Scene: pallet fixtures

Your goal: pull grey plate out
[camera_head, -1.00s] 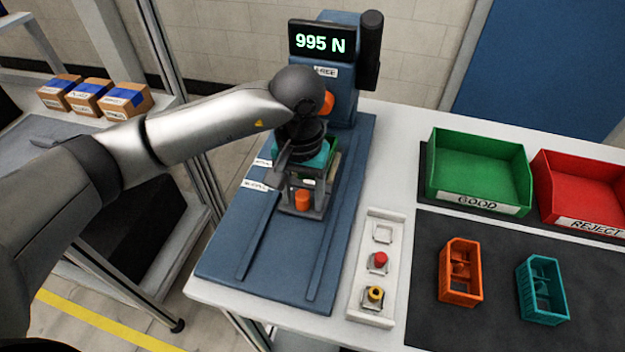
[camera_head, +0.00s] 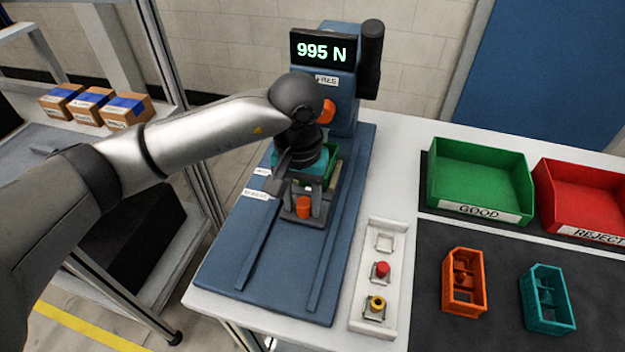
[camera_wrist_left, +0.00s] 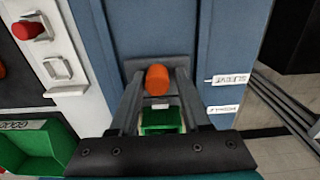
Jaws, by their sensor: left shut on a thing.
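The grey plate (camera_head: 303,221) lies on the blue base of the press, with an orange knob (camera_head: 303,207) standing at its front. My left gripper (camera_wrist_left: 157,82) is shut on the orange knob, its two grey fingers on either side of it. In the left wrist view, the plate's front edge (camera_wrist_left: 140,65) shows beyond the fingertips. A green part (camera_wrist_left: 161,121) shows between the fingers, behind the knob. It also shows beside the gripper in the head view (camera_head: 333,166). The gripper hides most of the plate's rear. My right gripper is not in view.
The blue base (camera_head: 290,270) has two rails and free room in front of the plate. The press display (camera_head: 321,50) reads 995 N. A button panel (camera_head: 380,275), green GOOD bin (camera_head: 478,180), red REJECT bin (camera_head: 590,195), and orange and teal parts are right.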

